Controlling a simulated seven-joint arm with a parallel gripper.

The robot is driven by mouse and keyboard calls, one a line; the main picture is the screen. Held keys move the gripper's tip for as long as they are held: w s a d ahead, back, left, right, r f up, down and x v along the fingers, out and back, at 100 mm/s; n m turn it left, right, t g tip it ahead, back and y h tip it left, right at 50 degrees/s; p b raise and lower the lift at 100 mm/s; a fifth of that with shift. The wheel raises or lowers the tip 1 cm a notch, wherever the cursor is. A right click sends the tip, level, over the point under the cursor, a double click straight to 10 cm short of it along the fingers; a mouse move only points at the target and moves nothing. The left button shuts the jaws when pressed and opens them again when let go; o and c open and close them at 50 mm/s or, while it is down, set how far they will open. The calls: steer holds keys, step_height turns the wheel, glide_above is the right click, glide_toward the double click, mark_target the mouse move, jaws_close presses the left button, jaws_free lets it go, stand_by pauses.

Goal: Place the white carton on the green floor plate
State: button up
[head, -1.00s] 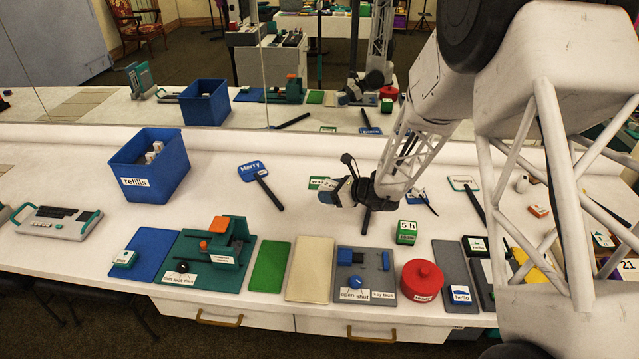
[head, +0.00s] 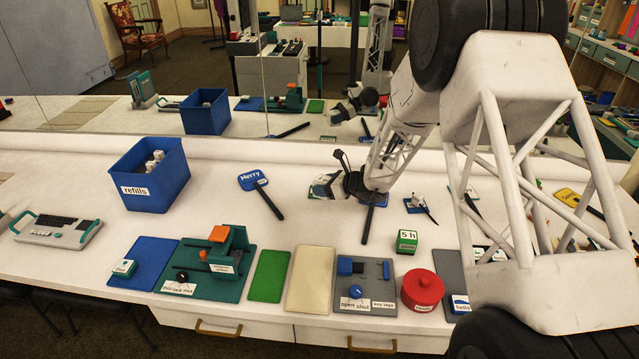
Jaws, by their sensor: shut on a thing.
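My gripper (head: 330,186) is above the middle of the table, towards the back. It is shut on a small pale thing at its tip, mostly hidden by the fingers; I cannot tell clearly whether this is the white carton. Small white cartons (head: 154,160) show inside the blue bin labelled "refills" (head: 150,190) at the left, well apart from my gripper. The green floor plate (head: 269,276) lies flat and bare near the table's front edge, below and left of my gripper.
A teal device (head: 222,250) on its plate stands left of the green plate, and a bare beige plate (head: 309,280) lies right of it. A "Merry" paddle (head: 262,190) lies left of my gripper. A red round box (head: 422,290) and a green block (head: 406,241) stand to the right.

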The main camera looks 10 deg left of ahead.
steer(key=w, duration=0.2)
steer(key=w+a, duration=0.1)
steer(key=w, duration=0.1)
steer(key=w+a, duration=0.1)
steer(key=w, duration=0.2)
steer(key=shift+a+f, duration=0.1)
steer(key=shift+f, duration=0.25)
steer(key=shift+f, duration=1.75)
steer(key=shift+f, duration=0.15)
steer(key=o, duration=1)
